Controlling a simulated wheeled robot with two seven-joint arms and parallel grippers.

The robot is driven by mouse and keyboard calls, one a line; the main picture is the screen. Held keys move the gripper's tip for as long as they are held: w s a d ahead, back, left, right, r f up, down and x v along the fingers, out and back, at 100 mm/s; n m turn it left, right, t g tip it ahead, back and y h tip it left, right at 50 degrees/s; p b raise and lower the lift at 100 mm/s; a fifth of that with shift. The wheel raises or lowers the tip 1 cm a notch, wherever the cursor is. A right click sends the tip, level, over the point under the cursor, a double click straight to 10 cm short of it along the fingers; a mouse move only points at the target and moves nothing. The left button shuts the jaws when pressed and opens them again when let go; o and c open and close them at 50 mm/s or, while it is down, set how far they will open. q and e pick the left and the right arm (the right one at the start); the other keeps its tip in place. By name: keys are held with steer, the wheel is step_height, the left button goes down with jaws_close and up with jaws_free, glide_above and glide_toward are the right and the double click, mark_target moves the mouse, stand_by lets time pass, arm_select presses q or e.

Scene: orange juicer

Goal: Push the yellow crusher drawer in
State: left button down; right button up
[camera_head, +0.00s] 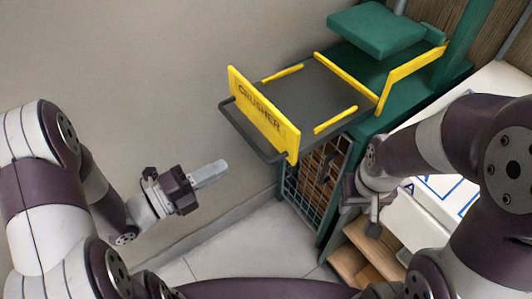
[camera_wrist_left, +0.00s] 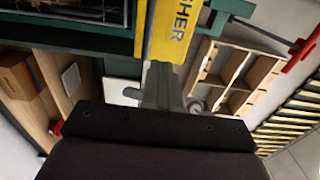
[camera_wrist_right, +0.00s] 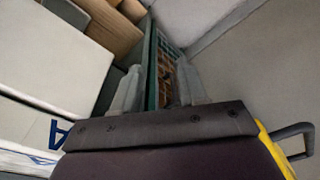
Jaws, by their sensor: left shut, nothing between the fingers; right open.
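The yellow-fronted crusher drawer (camera_head: 262,115) sticks out from the green crusher (camera_head: 405,75). Its front panel reads "CRUSHER" and has a dark bar handle (camera_head: 250,135); a dark tray lies behind it. My left gripper (camera_head: 220,168) is shut and empty, below and left of the panel, apart from it. In the left wrist view, the shut fingers (camera_wrist_left: 162,82) appear in front of the yellow panel (camera_wrist_left: 172,30). My right gripper (camera_head: 373,226) is below and right of the drawer, beside the crusher's side. Its fingers (camera_wrist_right: 157,88) are open and empty in the right wrist view.
A wire-mesh compartment (camera_head: 317,180) sits under the drawer. A white surface with blue markings (camera_head: 445,195) and wooden shelves (camera_head: 362,262) lie right of the crusher, close to my right arm. A plain wall stands behind; the floor left of the crusher is clear.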

mark_target(339, 109)
arm_select(q)
steer(key=x, duration=1.3)
steer(key=shift+s+d+r+p, duration=0.1)
steer(key=shift+s+p, duration=0.05)
steer(key=shift+p, duration=0.2)
steer(key=b+x, duration=0.8)
steer(key=x, duration=1.3)
steer(key=shift+d+b, duration=0.1)
steer(key=shift+b, duration=0.2)
steer(key=shift+w+d, duration=0.25)
steer(key=shift+d, duration=0.05)
steer(key=shift+r, duration=0.15)
steer(key=shift+r, duration=0.15)
